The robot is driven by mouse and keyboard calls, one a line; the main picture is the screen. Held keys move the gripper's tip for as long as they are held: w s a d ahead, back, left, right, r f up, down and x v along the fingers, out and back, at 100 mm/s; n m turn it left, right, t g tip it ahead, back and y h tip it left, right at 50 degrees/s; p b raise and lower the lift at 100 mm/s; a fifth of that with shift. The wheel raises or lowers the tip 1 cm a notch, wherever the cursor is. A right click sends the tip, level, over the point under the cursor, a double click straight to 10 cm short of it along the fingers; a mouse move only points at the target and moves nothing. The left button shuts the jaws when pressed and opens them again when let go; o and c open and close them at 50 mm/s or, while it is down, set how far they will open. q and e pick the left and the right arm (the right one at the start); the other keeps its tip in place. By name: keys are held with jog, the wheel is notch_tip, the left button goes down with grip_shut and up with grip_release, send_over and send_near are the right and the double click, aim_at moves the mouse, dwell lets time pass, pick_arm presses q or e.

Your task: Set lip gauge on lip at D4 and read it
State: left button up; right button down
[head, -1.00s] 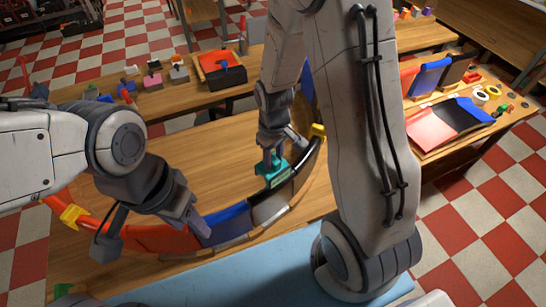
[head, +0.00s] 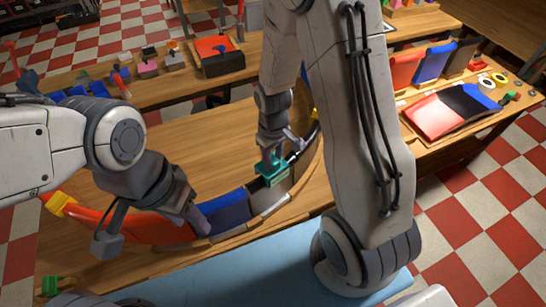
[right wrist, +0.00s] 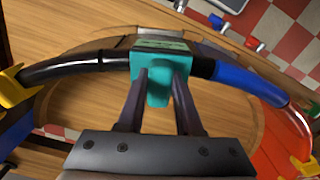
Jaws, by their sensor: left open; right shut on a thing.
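The teal lip gauge (head: 270,167) is held in my right gripper (head: 272,153), whose jaws are shut on it. It is at the rim of the curved duct lip, beside the grey panel (head: 268,199). In the right wrist view, the gauge (right wrist: 160,66) overlaps the lip between a black stretch (right wrist: 116,61) and a blue panel (right wrist: 245,80); whether it is fully seated is unclear. Its pale display shows, but the reading is illegible. My left gripper (head: 199,222) is open at the lip, near the joint of the red panel (head: 150,227) and blue panel (head: 230,208). No D4 mark is legible.
Yellow clamps (head: 60,204) sit along the ring. A green piece (head: 49,286) lies at the lower left. A back bench carries coloured blocks and a dark bin (head: 222,63). A right bench holds coloured panels (head: 445,112) and tape rolls. The wooden tabletop inside the ring is mostly clear.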

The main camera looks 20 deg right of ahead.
jog(key=shift+f, duration=0.4)
jog(key=shift+f+b, duration=0.3)
dwell(0.4)
jog(key=c, duration=0.5)
grip_release()
jog(key=shift+r, duration=0.1)
notch_tip(320, 180, up, 10)
jog(key=shift+r+b, duration=0.2)
jog(key=shift+b, duration=0.4)
jog(key=s+a+r+n+b, duration=0.1)
jog(key=s+a, duration=0.5)
jog(key=s, duration=0.3)
jog(key=s+a+r+n+y+b, duration=0.1)
jog(key=s+a+r+n, duration=0.1)
jog(key=s+a, duration=0.4)
jog(key=s, duration=0.3)
jog(key=shift+a+r+b, duration=0.2)
jog(key=shift+a+b, duration=0.1)
jog(key=shift+b, duration=0.1)
